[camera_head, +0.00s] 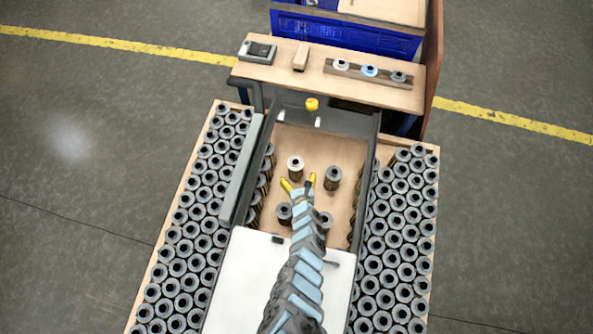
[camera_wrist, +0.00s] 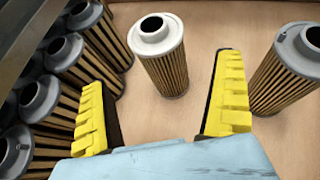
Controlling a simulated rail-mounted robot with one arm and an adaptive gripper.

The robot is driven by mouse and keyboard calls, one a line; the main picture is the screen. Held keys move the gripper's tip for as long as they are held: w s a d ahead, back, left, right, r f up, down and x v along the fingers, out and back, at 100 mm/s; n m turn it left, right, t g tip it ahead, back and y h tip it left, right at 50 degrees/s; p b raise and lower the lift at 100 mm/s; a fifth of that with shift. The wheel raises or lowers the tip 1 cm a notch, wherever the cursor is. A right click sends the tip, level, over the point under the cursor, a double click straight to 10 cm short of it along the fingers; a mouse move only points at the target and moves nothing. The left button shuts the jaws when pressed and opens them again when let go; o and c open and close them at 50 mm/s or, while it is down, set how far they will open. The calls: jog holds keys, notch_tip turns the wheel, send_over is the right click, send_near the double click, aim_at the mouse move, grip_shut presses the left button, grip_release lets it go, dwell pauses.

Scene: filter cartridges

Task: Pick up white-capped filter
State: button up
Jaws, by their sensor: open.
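The white-capped filter (camera_head: 295,167) stands upright on the wooden surface, just beyond my gripper in the head view. In the wrist view the white-capped filter (camera_wrist: 158,52) stands ahead of the gap between the fingers, with its pale cap and dark hole up and its pleated body below. My gripper (camera_head: 299,184) has yellow fingers spread apart. In the wrist view my gripper (camera_wrist: 163,110) is open and empty, and the filter does not appear to be between the pads.
A grey-capped filter (camera_head: 333,175) stands close to the right; it also shows in the wrist view (camera_wrist: 286,70). Another grey-capped filter (camera_head: 284,212) stands nearer. Packed filters (camera_wrist: 65,55) line the left. A back table (camera_head: 320,85) holds a rack (camera_head: 355,70) with several filters.

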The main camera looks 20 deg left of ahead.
aim_at(297, 173)
jog(key=shift+w+a+f+b, duration=0.1)
jog(key=shift+w+f+b, duration=0.15)
jog(key=shift+f+b, duration=0.4)
jog(key=b+x, duration=0.5)
jog(key=shift+w+a+f, duration=0.1)
jog(key=shift+w+f, duration=0.05)
jog(key=shift+f, duration=0.2)
jog(key=shift+w+a+f+b, duration=0.2)
jog(key=shift+w+a+b, duration=0.25)
jog(key=shift+w+b, duration=0.3)
jog(key=shift+c, duration=0.2)
jog(key=c, duration=1.3)
